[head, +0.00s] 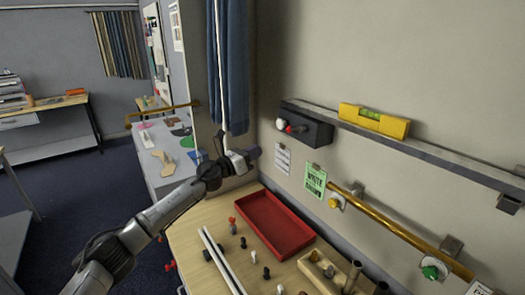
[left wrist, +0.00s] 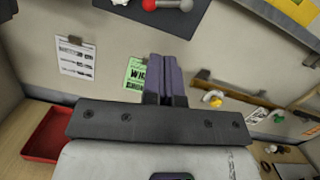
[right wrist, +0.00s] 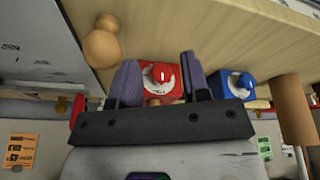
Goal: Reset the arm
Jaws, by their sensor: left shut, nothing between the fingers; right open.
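My left gripper (head: 250,154) is raised above the far end of the wooden table, near the wall and the blue curtain. In the left wrist view its purple fingers (left wrist: 166,75) are pressed together with nothing between them. My right gripper (right wrist: 156,68) shows only in the right wrist view, where its two purple fingers are spread apart. A red box with a white-ringed knob (right wrist: 160,75) shows in the gap between them; I cannot tell how far beyond the fingers it is.
A red tray (head: 275,223) lies on the wooden table among several small pegs. A wall shelf carries a yellow level (head: 374,120), with a brass rail (head: 400,231) below. A blue knob box (right wrist: 237,85) and wooden pieces (right wrist: 102,45) are near my right gripper.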

